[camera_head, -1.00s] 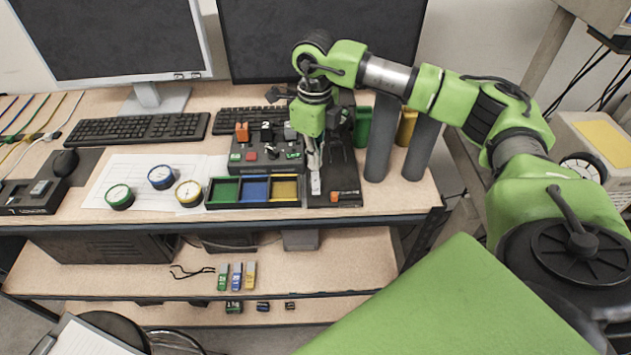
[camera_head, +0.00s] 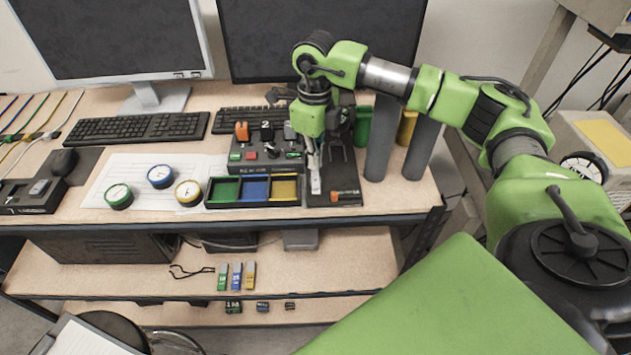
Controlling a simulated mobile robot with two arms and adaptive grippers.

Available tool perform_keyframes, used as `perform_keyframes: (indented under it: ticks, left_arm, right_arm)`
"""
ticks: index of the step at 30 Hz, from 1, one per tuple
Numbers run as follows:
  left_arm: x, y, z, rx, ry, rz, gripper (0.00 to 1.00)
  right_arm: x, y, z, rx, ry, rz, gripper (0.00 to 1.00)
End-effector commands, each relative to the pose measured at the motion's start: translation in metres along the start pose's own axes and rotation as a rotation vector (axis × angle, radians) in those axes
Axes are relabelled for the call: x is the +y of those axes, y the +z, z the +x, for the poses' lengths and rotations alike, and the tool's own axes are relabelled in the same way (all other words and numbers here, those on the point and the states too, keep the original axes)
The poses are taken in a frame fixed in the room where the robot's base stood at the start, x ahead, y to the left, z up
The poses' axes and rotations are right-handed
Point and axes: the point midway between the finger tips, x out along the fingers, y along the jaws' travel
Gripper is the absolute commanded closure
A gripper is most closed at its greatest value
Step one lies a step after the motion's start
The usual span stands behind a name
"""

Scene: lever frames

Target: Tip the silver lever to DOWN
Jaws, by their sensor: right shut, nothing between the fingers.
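A dark control panel (camera_head: 262,165) stands on the desk, with an orange-capped lever, a dark lever and a grey-silver lever (camera_head: 290,131) along its back. The grey-silver lever, at the panel's right end, appears to point up; its exact tilt is too small to tell. My right gripper (camera_head: 315,186) points down just right of the panel, in front of this lever and apart from it. Its fingers are shut and empty, above a black board (camera_head: 346,182). My left gripper is not in view.
A three-colour tray (camera_head: 254,204) lies in front of the panel, with several round gauges (camera_head: 188,193) to its left. Grey cylinders (camera_head: 380,140) stand right of the board. A keyboard (camera_head: 135,128) and monitors are behind. A box with a grey part (camera_head: 40,188) sits far left.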

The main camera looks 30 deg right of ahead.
Motion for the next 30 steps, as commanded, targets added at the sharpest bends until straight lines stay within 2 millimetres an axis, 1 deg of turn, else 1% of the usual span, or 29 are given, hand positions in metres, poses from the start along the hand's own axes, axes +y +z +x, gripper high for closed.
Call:
perform_keyframes:
  ticks: [30]
  left_arm:
    - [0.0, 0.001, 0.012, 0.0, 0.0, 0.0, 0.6]
  right_arm:
    - [0.0, 0.0, 0.016, 0.0, 0.001, 0.0, 1.0]
